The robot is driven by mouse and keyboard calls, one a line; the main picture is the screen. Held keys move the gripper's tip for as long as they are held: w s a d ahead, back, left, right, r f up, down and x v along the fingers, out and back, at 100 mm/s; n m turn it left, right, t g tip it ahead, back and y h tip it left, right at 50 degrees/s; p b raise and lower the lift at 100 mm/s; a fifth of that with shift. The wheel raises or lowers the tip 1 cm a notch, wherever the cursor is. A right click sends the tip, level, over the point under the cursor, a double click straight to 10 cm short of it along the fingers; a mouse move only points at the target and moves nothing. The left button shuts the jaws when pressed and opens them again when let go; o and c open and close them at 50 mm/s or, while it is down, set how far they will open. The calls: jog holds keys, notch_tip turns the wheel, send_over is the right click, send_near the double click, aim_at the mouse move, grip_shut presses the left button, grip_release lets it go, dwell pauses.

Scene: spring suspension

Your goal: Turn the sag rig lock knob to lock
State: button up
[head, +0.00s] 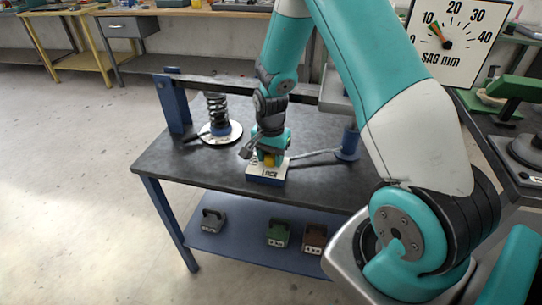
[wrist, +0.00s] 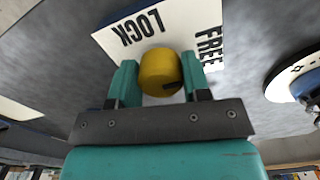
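The yellow lock knob (wrist: 158,72) stands on a white-topped plate (wrist: 104,38) lettered LOCK on the left and FREE on the right in the wrist view. My gripper (wrist: 159,80) has one teal finger on each side of the knob, and both look close against it. A dark mark shows on the knob's lower right; which label it points to is not clear. In the head view, my gripper (head: 270,152) is over the blue-sided block (head: 266,180) at the table's front, with a bit of the yellow knob (head: 269,160) showing. The FREE label is hidden there.
A coil spring (head: 217,112) stands on a round plate to the left, under the rig's crossbar (head: 215,80). A grey lever (head: 312,154) runs to a blue post (head: 348,144) at right. The sag gauge (head: 462,42) reads near 10. Several weights (head: 278,234) sit on the lower shelf.

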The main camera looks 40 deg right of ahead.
jog(key=shift+c, duration=1.2)
jog(key=n, duration=0.3)
jog(key=shift+r+n+p, duration=0.1)
jog(key=shift+n+p, duration=0.2)
jog(key=shift+n, duration=0.1)
jog(key=n, duration=0.4)
jog(key=shift+d+n+p, duration=0.1)
jog(key=shift+n+p, duration=0.2)
jog(key=n, duration=0.4)
jog(key=shift+n, duration=0.3)
jog(key=n, duration=0.4)
jog(key=shift+d+n+p, duration=0.15)
jog(key=shift+n+p, duration=0.2)
jog(key=shift+n, duration=0.05)
jog(key=o, duration=0.9)
